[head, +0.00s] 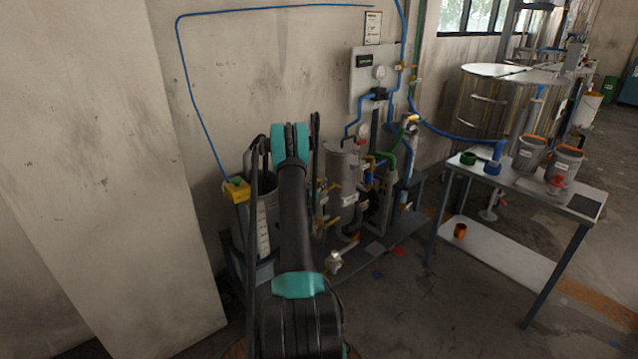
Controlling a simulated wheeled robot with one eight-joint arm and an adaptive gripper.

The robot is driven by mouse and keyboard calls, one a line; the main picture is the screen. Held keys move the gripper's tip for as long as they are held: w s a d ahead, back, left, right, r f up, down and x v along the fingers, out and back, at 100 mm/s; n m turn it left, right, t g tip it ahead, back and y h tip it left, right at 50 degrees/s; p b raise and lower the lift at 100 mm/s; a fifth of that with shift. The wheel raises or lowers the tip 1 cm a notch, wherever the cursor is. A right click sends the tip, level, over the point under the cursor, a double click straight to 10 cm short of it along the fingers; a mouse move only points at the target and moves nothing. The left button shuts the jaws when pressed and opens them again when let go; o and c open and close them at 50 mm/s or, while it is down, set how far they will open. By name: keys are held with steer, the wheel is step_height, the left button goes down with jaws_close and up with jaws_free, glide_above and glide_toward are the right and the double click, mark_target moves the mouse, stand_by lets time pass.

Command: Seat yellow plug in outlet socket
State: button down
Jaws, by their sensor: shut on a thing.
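My arm reaches up and forward from the bottom middle of the head view, and its teal and black links cover part of the machinery behind. My gripper is not visible, so I cannot see its fingers or what they hold. I cannot make out the yellow plug or the outlet socket for certain. A grey wall panel (363,70) carries a dark display and a round gauge, with blue hoses and small fittings beside and below it.
A yellow box (237,190) with a blue line sits left of my arm on a tank. A grey vessel (343,190) with pipes and valves stands behind it. A table (508,183) with buckets is at right. Open floor lies between.

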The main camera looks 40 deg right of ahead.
steer(key=c, duration=1.1)
jaws_free()
step_height(320, 180, up, 10)
